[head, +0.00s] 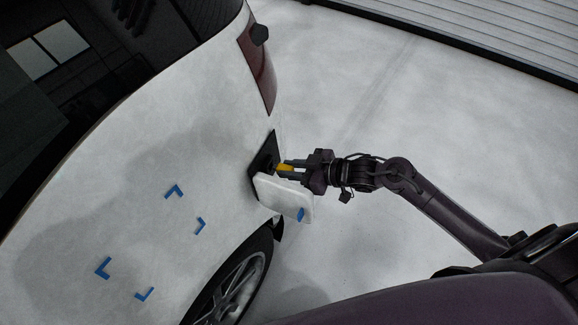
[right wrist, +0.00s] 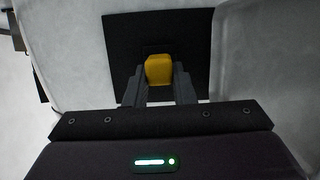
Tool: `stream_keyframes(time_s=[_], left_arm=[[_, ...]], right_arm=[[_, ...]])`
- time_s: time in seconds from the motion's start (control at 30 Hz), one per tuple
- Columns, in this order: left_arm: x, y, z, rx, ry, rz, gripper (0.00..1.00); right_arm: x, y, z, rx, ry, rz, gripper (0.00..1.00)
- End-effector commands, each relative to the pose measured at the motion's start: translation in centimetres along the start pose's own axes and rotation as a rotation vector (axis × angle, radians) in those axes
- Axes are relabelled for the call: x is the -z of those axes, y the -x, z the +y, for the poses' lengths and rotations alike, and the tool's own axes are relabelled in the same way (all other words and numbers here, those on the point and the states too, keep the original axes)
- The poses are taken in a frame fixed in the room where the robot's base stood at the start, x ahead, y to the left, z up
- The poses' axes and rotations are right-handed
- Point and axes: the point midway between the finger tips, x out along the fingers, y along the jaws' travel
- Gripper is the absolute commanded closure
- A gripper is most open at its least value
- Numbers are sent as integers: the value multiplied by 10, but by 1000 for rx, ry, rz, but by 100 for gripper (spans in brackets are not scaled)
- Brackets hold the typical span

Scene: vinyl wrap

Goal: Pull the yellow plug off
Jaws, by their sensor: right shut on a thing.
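The yellow plug (head: 284,168) is at the dark square recess (head: 262,160) in the side of the white car. My right gripper (head: 288,168) reaches it from the right, its fingers shut on the plug. In the right wrist view the yellow plug (right wrist: 159,70) sits between the two fingertips (right wrist: 159,76), in front of the black recess (right wrist: 118,40). The plug's inner end is hidden, so I cannot tell whether it is still seated. My left gripper is not in view.
The open white flap (head: 284,196) stands just below my right gripper, close to its fingers. The white car body (head: 140,150) bears several blue corner marks. A wheel (head: 235,285) is below. The pale floor to the right is clear up to a slatted wall (head: 500,30).

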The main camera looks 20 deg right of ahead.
Motion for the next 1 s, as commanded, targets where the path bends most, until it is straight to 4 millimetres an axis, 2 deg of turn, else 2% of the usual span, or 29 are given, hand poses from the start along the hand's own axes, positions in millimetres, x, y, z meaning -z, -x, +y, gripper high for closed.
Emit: stream_keyframes(time_s=[1.0], left_arm=[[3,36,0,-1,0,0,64]], right_arm=[[-12,51,0,0,-1,-2,100]])
